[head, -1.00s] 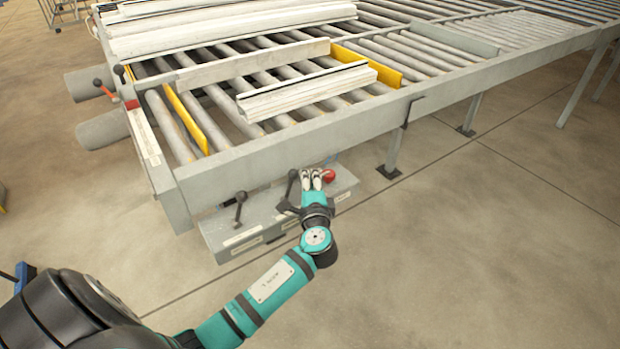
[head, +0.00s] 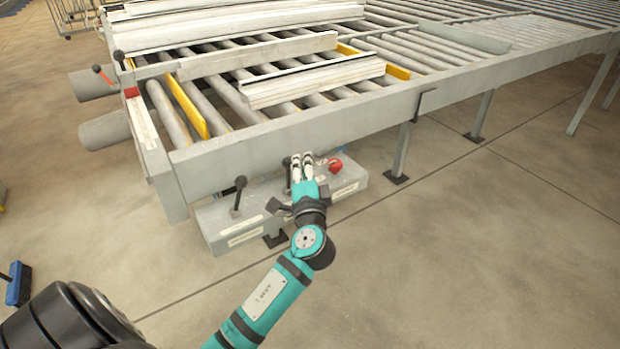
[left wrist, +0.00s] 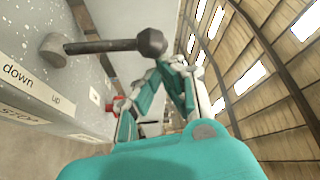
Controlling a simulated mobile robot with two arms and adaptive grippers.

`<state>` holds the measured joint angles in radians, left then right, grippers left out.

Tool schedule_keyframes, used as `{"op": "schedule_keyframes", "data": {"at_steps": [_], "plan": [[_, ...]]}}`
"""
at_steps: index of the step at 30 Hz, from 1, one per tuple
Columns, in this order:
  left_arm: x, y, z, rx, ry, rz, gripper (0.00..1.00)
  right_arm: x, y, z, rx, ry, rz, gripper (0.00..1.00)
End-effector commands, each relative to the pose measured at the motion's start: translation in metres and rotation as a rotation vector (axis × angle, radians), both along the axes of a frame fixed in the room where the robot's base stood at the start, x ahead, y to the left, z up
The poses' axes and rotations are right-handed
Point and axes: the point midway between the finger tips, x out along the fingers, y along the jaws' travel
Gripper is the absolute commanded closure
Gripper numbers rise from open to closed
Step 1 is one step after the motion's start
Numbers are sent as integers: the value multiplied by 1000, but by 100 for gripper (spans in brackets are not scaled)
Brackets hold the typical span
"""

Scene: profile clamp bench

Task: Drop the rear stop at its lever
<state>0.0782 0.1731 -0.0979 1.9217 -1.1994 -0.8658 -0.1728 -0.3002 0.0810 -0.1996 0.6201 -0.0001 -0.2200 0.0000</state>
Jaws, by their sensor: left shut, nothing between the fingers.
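A grey control box (head: 212,222) below the bench carries a left lever (head: 238,192), a middle lever (head: 287,166) and a red button (head: 336,165). My left gripper (head: 302,165) is shut and empty, immediately right of the middle lever. In the left wrist view a black ball-knobbed lever (left wrist: 105,46) stands beside my shut fingers (left wrist: 165,75); contact is unclear. A label near it reads "down" and "up" (left wrist: 35,88). The right yellow stop plate (head: 398,72) shows as a low strip, partly behind a profile stack; the left yellow plate (head: 188,106) stands higher. My right gripper is out of view.
Pale profiles (head: 315,82) lie on the rollers, with more stacked at the back (head: 235,28). The bench's front rail (head: 300,132) overhangs the box. A bench leg (head: 403,150) stands to the right. The floor in front is clear.

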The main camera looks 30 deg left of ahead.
Motion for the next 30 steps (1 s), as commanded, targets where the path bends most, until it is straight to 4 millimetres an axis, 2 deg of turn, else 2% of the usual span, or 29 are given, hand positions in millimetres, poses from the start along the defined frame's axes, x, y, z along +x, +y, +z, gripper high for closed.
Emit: {"op": "schedule_keyframes", "data": {"at_steps": [1, 6, 18, 30], "plan": [[-4, 2, -10, -17, -36, 1, 100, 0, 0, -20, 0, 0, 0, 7], [-14, 6, -1, -50, -120, 2, 100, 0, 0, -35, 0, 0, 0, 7], [-29, 12, 4, -48, -113, 1, 100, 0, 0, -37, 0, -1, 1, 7], [-31, 13, 4, -47, -112, 0, 100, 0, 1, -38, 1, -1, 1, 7]]}}
